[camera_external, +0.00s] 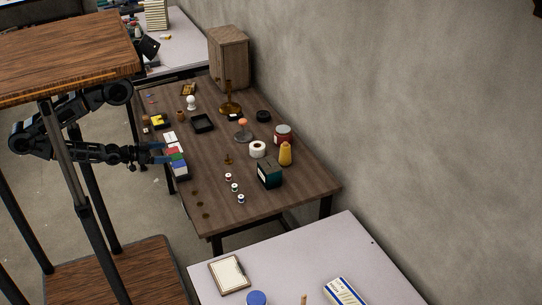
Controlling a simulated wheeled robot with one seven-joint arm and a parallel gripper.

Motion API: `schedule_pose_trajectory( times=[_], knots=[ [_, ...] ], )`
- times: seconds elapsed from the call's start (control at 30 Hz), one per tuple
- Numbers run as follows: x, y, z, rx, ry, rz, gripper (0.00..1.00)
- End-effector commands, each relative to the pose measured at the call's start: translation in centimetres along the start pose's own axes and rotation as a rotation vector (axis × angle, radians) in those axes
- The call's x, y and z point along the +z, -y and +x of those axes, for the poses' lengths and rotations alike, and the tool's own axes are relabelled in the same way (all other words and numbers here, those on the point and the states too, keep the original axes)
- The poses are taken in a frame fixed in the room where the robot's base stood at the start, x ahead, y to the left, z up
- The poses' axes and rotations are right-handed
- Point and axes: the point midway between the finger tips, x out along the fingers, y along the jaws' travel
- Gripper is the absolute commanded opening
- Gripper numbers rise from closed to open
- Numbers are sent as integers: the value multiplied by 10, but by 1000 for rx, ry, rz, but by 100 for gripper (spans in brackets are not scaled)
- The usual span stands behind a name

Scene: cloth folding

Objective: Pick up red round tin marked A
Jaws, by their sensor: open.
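A red round tin (283,138) with a dark lid stands on the wooden table (225,208) near the wall-side edge. Any letter A on it is too small to read.
A wooden cabinet (229,58) stands at the back. The table's front right is clear.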

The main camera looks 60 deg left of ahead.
Motion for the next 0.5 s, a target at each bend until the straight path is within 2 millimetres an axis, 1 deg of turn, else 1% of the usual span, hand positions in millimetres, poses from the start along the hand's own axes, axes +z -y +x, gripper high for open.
schedule_pose_trajectory(
  times=[0.17,0.3,0.37,0.4,0.47,0.5],
  knots=[
    [-33,-1,12,-6,-56,-45,100],
    [-66,-1,32,-13,-124,-101,100],
    [-79,-1,44,-14,-155,-102,100],
    [-86,-1,53,-15,-177,-77,100],
    [-89,-2,69,-17,-204,5,100],
    [-90,-2,80,-19,-220,92,100]
  ],
)
